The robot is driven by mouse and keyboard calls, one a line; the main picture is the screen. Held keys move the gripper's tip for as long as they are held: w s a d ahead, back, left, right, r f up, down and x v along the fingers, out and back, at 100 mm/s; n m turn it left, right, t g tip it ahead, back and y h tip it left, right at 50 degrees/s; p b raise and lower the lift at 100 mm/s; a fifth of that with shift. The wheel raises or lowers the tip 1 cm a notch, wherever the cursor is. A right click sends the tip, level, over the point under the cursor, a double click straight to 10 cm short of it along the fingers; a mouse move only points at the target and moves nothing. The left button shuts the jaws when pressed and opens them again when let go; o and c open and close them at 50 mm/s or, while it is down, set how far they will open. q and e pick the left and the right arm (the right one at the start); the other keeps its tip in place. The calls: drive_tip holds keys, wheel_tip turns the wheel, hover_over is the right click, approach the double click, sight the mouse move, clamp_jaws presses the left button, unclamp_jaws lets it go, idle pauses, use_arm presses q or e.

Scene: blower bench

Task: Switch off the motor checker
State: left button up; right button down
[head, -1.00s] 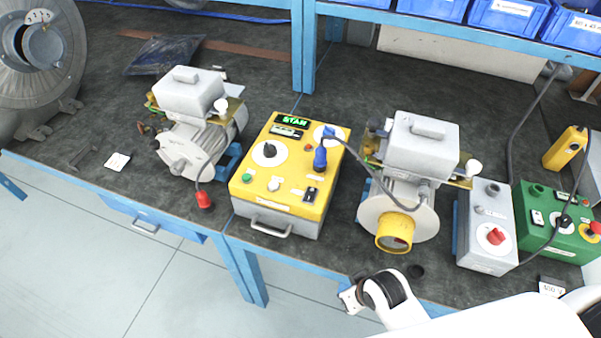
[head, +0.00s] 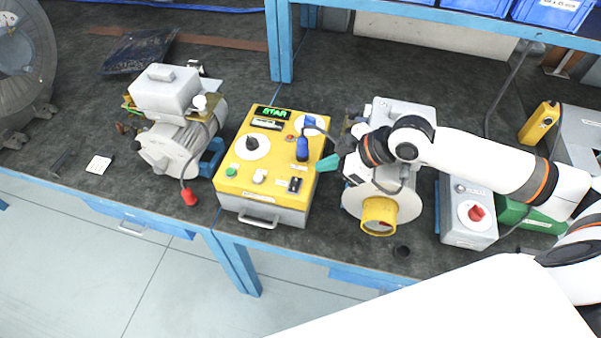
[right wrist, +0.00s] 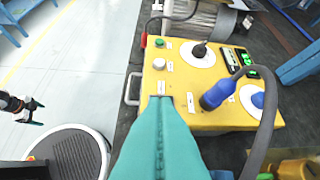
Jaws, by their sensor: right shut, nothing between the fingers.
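The motor checker (head: 235,183) is a yellow-topped box with a lit green display (head: 272,113), a black knob (head: 251,143), a green button (head: 231,171), a white button (head: 259,176) and a black switch (head: 294,185). A blue plug (head: 302,148) with a dark cable sits on its top. My right gripper (head: 328,163) is shut and empty, its teal tips near the box's right edge. In the right wrist view the shut fingers (right wrist: 160,108) cover the switch area; contact cannot be told. My left gripper (right wrist: 35,112) shows there, apart from the bench, fingers spread.
A grey motor (head: 180,140) with a red plug (head: 190,197) stands left of the checker. Another motor with a yellow-ended flange (head: 379,215) stands right, beneath my right arm. A grey box with a red knob (head: 476,213) is farther right. A blue shelf (head: 430,14) is behind.

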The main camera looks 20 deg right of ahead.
drive_tip(key=shift+w+d+r, duration=0.3)
drive_tip(key=shift+d+r, duration=0.35)
drive_tip(key=shift+r, duration=0.1)
drive_tip(key=p, duration=0.3)
hover_over(299, 184)
wheel_tip(299, 184, down, 7)
drive_tip(key=f, duration=0.2)
drive_tip(key=shift+w+d+f, duration=0.1)
drive_tip(key=shift+d+f, duration=0.1)
drive_tip(key=shift+f, duration=0.15)
drive_tip(key=shift+d+f, duration=0.1)
drive_tip(key=shift+f, duration=0.55)
drive_tip(key=shift+f, duration=0.15)
